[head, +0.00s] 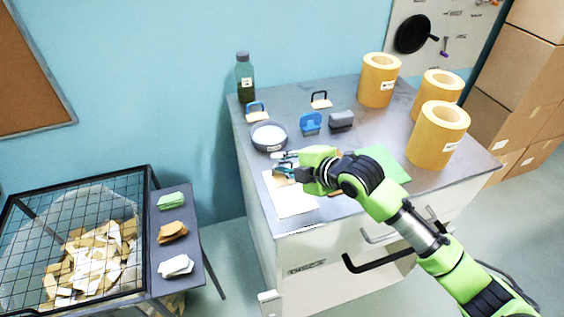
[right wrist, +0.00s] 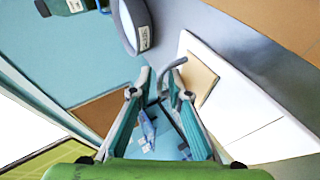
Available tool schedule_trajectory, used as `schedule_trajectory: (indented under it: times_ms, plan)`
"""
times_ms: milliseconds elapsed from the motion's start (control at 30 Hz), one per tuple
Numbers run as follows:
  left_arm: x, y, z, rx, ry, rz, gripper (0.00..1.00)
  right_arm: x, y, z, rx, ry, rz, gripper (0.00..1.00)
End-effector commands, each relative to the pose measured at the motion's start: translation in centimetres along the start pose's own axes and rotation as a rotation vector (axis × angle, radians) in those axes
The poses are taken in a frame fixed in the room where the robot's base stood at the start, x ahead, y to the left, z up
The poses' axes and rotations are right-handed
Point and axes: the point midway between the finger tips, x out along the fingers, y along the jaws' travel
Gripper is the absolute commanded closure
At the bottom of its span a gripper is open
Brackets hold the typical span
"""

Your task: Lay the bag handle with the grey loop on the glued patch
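The bag handle is a tan patch (right wrist: 201,80) with a grey loop (right wrist: 178,62). In the right wrist view it lies over the white bag (right wrist: 238,105), its loop reaching left toward my fingertips. The white bag (head: 292,200) lies flat near the left front of the worktop in the head view. My right gripper (head: 281,164) is over its back edge. In the right wrist view my right gripper (right wrist: 159,74) has its fingers apart, with the loop at the tips, partly covered by the right finger. Glue beneath the patch cannot be seen. My left gripper is not in view.
A round dish (head: 269,137) stands just behind my right gripper. Blue-looped (head: 257,112) and black-looped (head: 321,101) handles lie farther back. A green sheet (head: 385,162) and yellow rolls (head: 437,134) are to the right. A wire bin (head: 75,250) stands left of the worktop.

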Motion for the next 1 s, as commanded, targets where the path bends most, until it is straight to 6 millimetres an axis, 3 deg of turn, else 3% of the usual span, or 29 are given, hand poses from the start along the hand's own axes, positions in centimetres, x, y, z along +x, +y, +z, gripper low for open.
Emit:
schedule_trajectory:
  times_ms: [467, 1000]
  plan:
    - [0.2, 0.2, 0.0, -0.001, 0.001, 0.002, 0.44, -1.0, 0.1, 0.1, -0.002, -0.002, 0.001, 0.79]
    - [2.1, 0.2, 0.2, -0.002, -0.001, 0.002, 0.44, -10.4, 0.1, 0.1, -0.002, -0.002, 0.001, 0.79]
